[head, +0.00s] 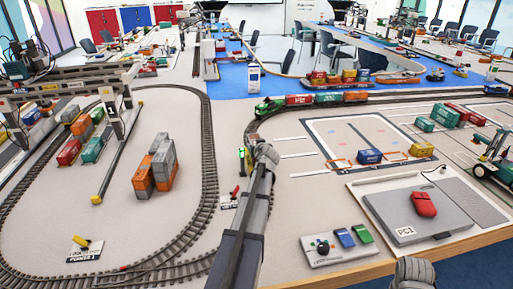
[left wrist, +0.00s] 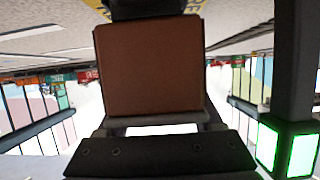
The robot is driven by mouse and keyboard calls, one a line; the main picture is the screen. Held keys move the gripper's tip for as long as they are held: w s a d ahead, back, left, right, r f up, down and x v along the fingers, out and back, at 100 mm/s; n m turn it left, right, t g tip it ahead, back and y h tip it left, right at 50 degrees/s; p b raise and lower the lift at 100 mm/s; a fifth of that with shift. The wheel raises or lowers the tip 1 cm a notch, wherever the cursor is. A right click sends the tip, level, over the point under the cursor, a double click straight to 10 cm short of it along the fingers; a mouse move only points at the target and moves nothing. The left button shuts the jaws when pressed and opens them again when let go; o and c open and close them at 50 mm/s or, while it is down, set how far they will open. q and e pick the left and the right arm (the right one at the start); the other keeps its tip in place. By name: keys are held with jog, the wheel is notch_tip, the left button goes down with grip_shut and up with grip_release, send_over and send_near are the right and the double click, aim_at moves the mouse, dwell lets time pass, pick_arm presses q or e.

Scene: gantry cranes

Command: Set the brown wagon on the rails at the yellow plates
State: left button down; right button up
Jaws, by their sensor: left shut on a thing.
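My left gripper (head: 254,143) is shut on the brown wagon (left wrist: 150,65), whose plain brown end fills the middle of the left wrist view. In the head view the wagon shows only as a small brown patch (head: 252,137) by the track, partly hidden by my wrist. Whether its wheels touch the rails (head: 249,124) cannot be told. Yellow surface (left wrist: 200,8) with dark marks shows behind the wagon in the left wrist view; the yellow plates are not clear in the head view. My right arm shows only a grey part at the bottom edge, with no fingertips visible.
A green locomotive (head: 269,105) with a red wagon (head: 299,100) and others stands on the track beyond. A green-lit post (left wrist: 285,145) stands close to my left gripper. Orange and grey containers (head: 155,168) are stacked inside the left loop. A grey case (head: 412,215) lies right.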

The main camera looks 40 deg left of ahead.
pick_arm(q)
jog(key=c, duration=0.5)
grip_release()
jog(key=shift+f, duration=0.2)
jog(key=o, duration=0.5)
jog(key=shift+r, duration=0.1)
jog(key=shift+c, duration=0.2)
jog(key=shift+r, duration=0.2)
jog(key=p+v, duration=0.4)
jog(key=v, duration=0.8)
jog(key=shift+p, duration=0.4)
